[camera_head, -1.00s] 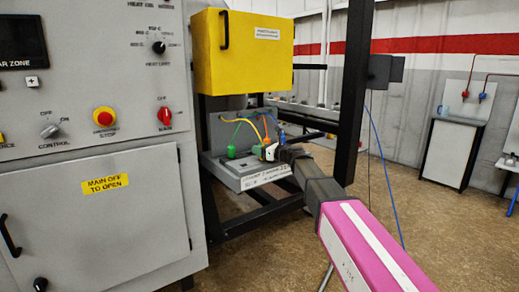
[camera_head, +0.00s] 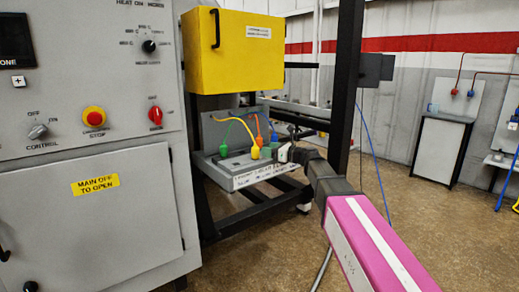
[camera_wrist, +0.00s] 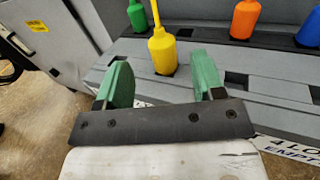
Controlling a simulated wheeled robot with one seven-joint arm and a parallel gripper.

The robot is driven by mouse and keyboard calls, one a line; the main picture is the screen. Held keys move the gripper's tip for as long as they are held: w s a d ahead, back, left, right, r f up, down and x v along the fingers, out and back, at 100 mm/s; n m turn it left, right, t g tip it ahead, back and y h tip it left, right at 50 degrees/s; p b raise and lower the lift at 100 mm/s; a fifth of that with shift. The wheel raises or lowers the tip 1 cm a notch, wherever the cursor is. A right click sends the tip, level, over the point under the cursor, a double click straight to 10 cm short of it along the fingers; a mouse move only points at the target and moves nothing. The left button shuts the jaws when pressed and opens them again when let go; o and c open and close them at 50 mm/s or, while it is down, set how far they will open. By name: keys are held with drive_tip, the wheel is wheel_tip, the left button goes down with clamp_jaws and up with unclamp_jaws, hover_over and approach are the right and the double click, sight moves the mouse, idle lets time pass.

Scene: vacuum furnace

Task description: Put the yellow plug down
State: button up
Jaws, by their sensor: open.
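The yellow plug (camera_head: 254,152) stands upright on the grey unit (camera_head: 240,178) under the yellow box, with its yellow cable rising from its top. In the wrist view the yellow plug (camera_wrist: 163,52) stands just beyond my fingertips, in line with the gap between them. A little dark shows at its foot; I cannot tell if it sits in a hole. My gripper (camera_wrist: 165,78) is open and empty, its two green fingers apart and clear of the plug. In the head view my gripper (camera_head: 283,153) is just right of the plug.
A green plug (camera_wrist: 137,18) stands left of the yellow one. An orange plug (camera_wrist: 245,18) and a blue plug (camera_wrist: 308,28) stand on the dark strip to the right. A black frame post (camera_head: 345,90) rises beside my arm. The yellow box (camera_head: 235,50) hangs above.

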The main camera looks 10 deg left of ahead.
drive_tip(key=s+d+f+n+g+h, duration=0.1)
drive_tip(key=s+d+f+n+h, duration=0.25)
drive_tip(key=d+f, duration=0.35)
drive_tip(key=s+d+f+n+g+h, duration=0.15)
drive_tip(key=d+f+n, duration=0.3)
drive_tip(key=f, duration=0.45)
drive_tip(key=s+d+f+n+h, duration=0.35)
drive_tip(key=d+f, duration=0.25)
drive_tip(key=f, duration=0.3)
drive_tip(key=s+d+f+n+g+h, duration=0.1)
drive_tip(key=s+d+f+n+h, duration=0.3)
drive_tip(key=d, duration=0.5)
drive_tip(key=s+d+f+n+g+h, duration=0.2)
drive_tip(key=s+d+f+n+h, duration=0.2)
drive_tip(key=s+d+f, duration=0.5)
drive_tip(key=shift+s+d+f+n+h, duration=0.2)
drive_tip(key=shift+d+n+h, duration=0.15)
drive_tip(key=shift+d+n, duration=0.5)
